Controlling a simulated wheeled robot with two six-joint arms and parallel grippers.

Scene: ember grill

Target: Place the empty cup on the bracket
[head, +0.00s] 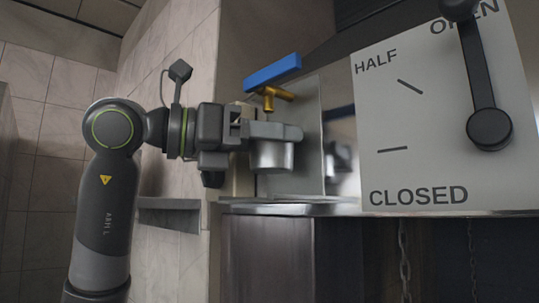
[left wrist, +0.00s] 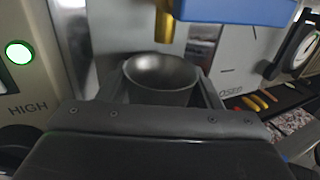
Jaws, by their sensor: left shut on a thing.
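A metal cup (head: 272,156) is held in my left gripper (head: 274,131), which is shut on it. In the head view the cup is upright, just above a round-edged metal ledge (head: 290,208); I cannot tell if it touches anything below. In the left wrist view the cup (left wrist: 161,76) shows its open mouth between the fingers, and its inside looks empty. A brass tap (head: 270,95) with a blue lever (head: 272,72) is above the cup. The bracket cannot be made out for certain. My right gripper is out of view.
A white panel (head: 410,120) marked HALF, OPEN and CLOSED, with a dark lever (head: 484,95) towards OPEN, stands at right. A green-lit button (left wrist: 19,52) near the word HIGH is at left in the wrist view. Chains (head: 403,260) hang below the ledge.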

